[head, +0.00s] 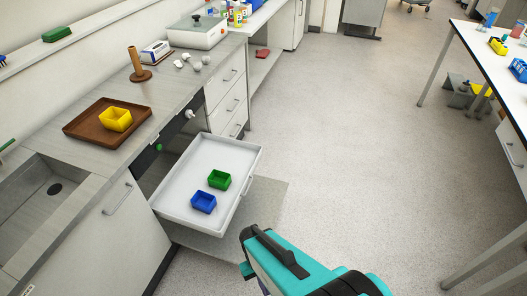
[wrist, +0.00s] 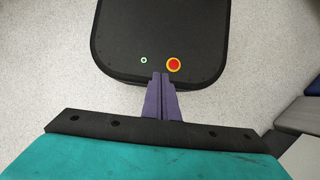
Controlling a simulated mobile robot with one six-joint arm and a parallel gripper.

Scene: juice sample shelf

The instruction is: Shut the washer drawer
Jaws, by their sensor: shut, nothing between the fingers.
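The washer drawer (head: 184,186) is a white, shallow pull-out drawer under the counter at the left in the head view. It stands open, pulled out over the floor. A green box (head: 219,180) and a blue box (head: 204,202) sit in it. Its handle (head: 247,185) is on the front face. My gripper (wrist: 162,78) shows in the wrist view with its purple fingers together and nothing between them. In the head view the teal housing of my arm is right of and nearer than the drawer, apart from it. The fingertips are hidden there.
The counter holds a brown tray (head: 77,133) with a yellow box (head: 115,119), a wooden stand (head: 137,66) and a white device (head: 196,32). Closed drawers (head: 228,97) stand beyond the open one. A white table (head: 493,45) is at the right. Floor between is clear.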

